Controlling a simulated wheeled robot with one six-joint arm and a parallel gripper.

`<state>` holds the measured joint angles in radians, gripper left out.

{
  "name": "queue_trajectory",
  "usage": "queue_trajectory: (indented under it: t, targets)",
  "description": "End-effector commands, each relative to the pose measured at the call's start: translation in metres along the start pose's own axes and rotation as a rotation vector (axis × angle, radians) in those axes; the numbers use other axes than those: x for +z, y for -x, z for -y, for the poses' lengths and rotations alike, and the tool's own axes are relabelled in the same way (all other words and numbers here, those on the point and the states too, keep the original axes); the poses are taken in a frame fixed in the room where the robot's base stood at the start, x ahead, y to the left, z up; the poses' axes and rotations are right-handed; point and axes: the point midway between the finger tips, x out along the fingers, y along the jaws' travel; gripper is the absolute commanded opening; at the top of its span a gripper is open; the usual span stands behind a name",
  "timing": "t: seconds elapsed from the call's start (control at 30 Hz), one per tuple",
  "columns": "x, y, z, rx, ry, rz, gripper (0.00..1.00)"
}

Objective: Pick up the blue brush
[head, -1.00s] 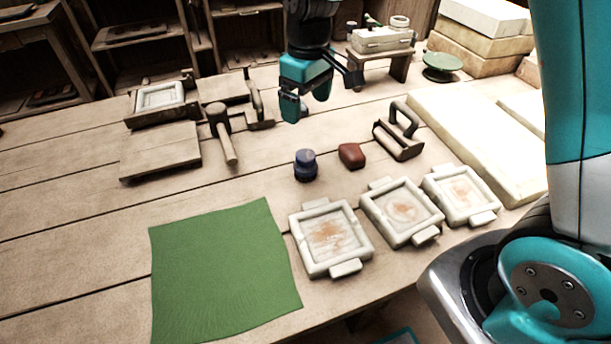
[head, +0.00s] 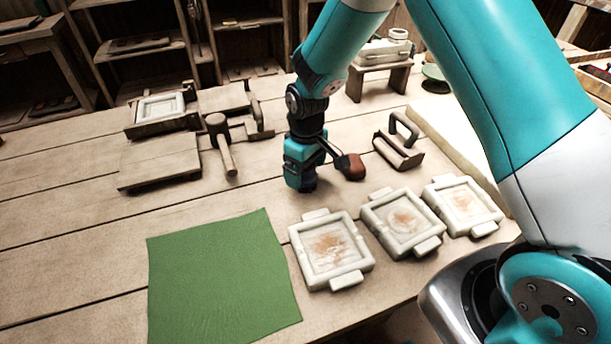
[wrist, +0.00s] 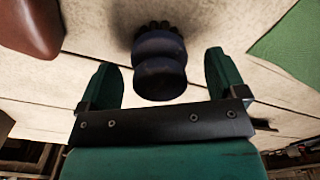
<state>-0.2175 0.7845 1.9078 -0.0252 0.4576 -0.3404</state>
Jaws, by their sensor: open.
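The blue brush (wrist: 159,62) is a short, dark blue, waisted round piece with dark bristles at one end, standing on the wooden table. In the wrist view it sits between the two green fingers of my gripper (wrist: 164,82), with a gap on each side. The fingers are open and hold nothing. In the head view my gripper (head: 304,180) is down low over the brush's spot and hides nearly all of the brush.
Three pale framed tiles (head: 331,249) lie in front, a green cloth (head: 222,275) at front left. A mallet (head: 222,145) and a dark handled tool (head: 399,145) lie farther back.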

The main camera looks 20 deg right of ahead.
Motion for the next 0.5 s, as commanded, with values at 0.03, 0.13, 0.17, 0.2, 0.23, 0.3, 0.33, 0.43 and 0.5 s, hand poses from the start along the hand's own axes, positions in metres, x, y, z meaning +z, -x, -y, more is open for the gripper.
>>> queue_trajectory:
  t: [0.03, 0.13, 0.17, 0.2, 0.23, 0.3, 0.33, 0.43, 0.5]
  targets:
    - [0.0, -0.009, -0.001, -0.001, -0.001, 0.004, 0.9]
    - [0.0, -0.022, -0.001, -0.001, 0.0, 0.002, 0.9]
    - [0.0, -0.024, -0.001, -0.001, 0.0, 0.002, 0.9]
    - [0.0, -0.027, -0.001, 0.0, 0.0, 0.001, 0.9]
    - [-0.001, -0.028, -0.001, 0.0, 0.0, 0.0, 0.9]
    - [-0.001, -0.029, -0.001, 0.0, 0.0, -0.001, 0.9]
    - [-0.001, -0.029, -0.001, 0.0, 0.0, -0.001, 0.9]
    - [-0.001, -0.028, -0.001, 0.0, 0.0, -0.001, 0.9]
    - [-0.001, -0.028, -0.001, 0.0, 0.0, -0.001, 0.79]
